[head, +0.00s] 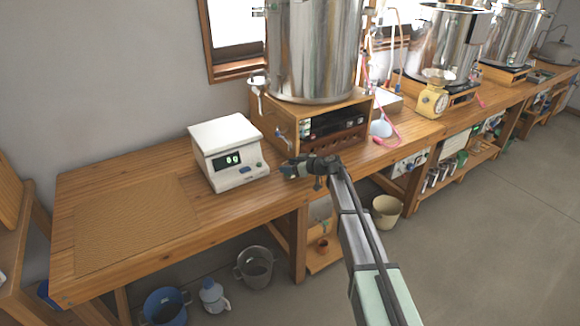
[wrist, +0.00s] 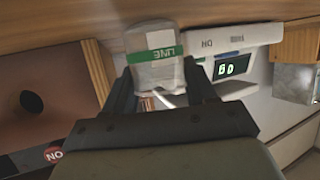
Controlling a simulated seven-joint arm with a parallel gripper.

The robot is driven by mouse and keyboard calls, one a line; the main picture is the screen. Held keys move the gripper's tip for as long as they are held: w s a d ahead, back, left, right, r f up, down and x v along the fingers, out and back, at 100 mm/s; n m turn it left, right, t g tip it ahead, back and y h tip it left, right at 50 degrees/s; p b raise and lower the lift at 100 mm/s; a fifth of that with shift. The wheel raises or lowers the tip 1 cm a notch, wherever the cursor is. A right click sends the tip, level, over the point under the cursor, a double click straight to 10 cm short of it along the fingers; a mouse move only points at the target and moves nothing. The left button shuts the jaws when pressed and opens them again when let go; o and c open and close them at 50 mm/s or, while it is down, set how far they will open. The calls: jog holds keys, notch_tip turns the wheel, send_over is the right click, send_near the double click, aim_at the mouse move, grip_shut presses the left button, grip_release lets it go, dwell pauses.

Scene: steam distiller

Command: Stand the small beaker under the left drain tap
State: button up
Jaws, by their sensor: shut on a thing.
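My gripper (head: 293,168) is over the front part of the bench, just right of the white scale. In the wrist view, whose picture is upside down, its two dark fingers (wrist: 163,85) are shut on a pale, clear-looking small beaker (wrist: 152,72) with a green lettered band. In the head view the beaker is too small and covered to make out well. A metal drain tap (head: 257,92) sticks out at the lower left of the nearest steel pot (head: 312,50). The beaker is apart from both taps.
The white scale (head: 228,150) stands close left of my gripper; its display also shows in the wrist view (wrist: 230,70). The wooden stand (head: 290,130) is behind the gripper. A woven mat (head: 135,222) lies on the left bench. A yellow dial scale (head: 432,101) stands farther right.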

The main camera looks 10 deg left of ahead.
jog(key=shift+f, duration=0.1)
jog(key=o, duration=1.1)
jog(key=shift+o, duration=0.2)
jog(key=shift+s+d+r, duration=0.1)
jog(key=shift+d+r, duration=0.1)
jog(key=v, duration=1.1)
jog(key=shift+d, duration=0.25)
jog(key=s+d+f+m+g+h, duration=0.2)
jog(key=s+d+f, duration=0.3)
jog(key=s+f, duration=0.5)
jog(key=s+d+f+m+g+h, duration=0.1)
jog(key=s+d+f+m+h, duration=0.2)
jog(key=s+f, duration=0.65)
jog(key=s+d+f+m+g+h, duration=0.15)
jog(key=s+d+f, duration=0.5)
jog(key=f, duration=0.65)
jog(key=s+d+f+m+g+h, duration=0.2)
jog(key=s+d+f, duration=0.1)
jog(key=s, duration=0.9)
jog(key=s+d+f+m+g+h, duration=0.2)
jog(key=s+d, duration=0.4)
jog(key=s, duration=0.6)
jog(key=s+d+f+m+g+h, duration=0.2)
jog(key=s+d+f, duration=0.3)
jog(key=s, duration=0.8)
jog(key=shift+f+m+g, duration=0.2)
jog(key=shift+m+g, duration=0.35)
jog(key=shift+g, duration=0.1)
